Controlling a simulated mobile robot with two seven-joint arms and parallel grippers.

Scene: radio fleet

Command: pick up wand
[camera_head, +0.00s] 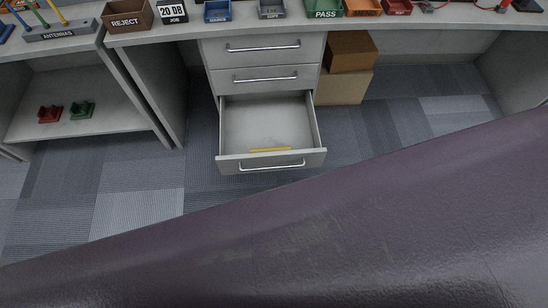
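A thin yellow stick (270,149), which may be the wand, lies in the open bottom drawer (262,120) of the desk's drawer unit. It rests near the drawer's front wall, lying roughly parallel to it. The drawer is otherwise empty as far as I can see. Neither of my grippers shows in the head view.
The two upper drawers (262,46) are shut. Brown boxes (345,75) stand just right of the unit. Bins and signs line the desk top (290,25). A lower shelf (80,100) holds red and green items. A dark surface close to the camera hides the lower picture.

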